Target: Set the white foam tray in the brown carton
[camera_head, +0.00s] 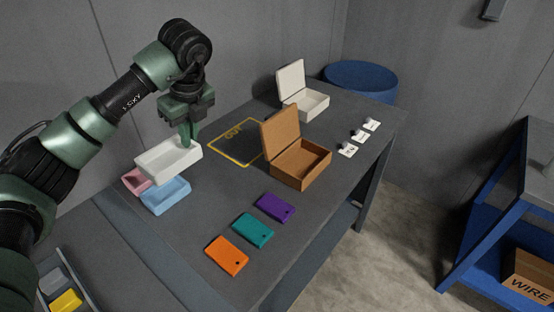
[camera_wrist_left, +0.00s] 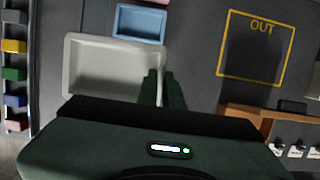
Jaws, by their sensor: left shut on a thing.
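The white foam tray (camera_head: 166,164) is held by its right wall in my left gripper (camera_head: 187,138), which is shut on it. The tray hangs roughly level above the pink and blue trays at the left of the table. In the left wrist view the white tray (camera_wrist_left: 90,68) lies left of the fingers (camera_wrist_left: 160,85). The brown carton (camera_head: 297,160) stands open on the table to the right of the held tray, its lid raised at the back left; its inside looks empty. Only its edge (camera_wrist_left: 250,114) shows in the left wrist view. My right gripper is not in view.
A blue tray (camera_head: 166,196) and a pink tray (camera_head: 136,182) lie below the held tray. A yellow OUT square (camera_head: 225,150) lies between them and the carton. A white open box (camera_head: 305,103) stands behind the carton. Orange (camera_head: 226,256), teal (camera_head: 253,230) and purple (camera_head: 275,208) pieces lie in front.

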